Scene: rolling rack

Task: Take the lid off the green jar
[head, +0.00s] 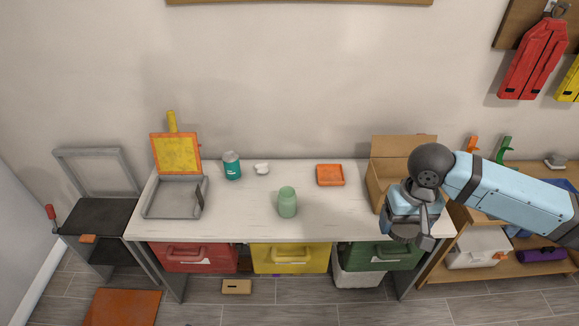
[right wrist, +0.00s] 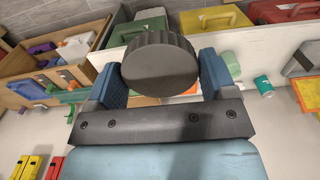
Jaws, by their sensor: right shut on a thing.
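The green jar (head: 288,203) stands upright on the white worktop, near its middle, and its narrower pale green top shows no lid. In the right wrist view it is partly hidden behind a finger (right wrist: 231,63). My right gripper (head: 412,230) is above the right end of the worktop, in front of the cardboard box and well to the right of the jar. In the right wrist view it is shut on a dark grey round lid with a ridged rim (right wrist: 160,68), between its blue fingers. My left gripper is not in view.
The open cardboard box (head: 385,175) stands behind my right gripper. The worktop is clear around the jar.

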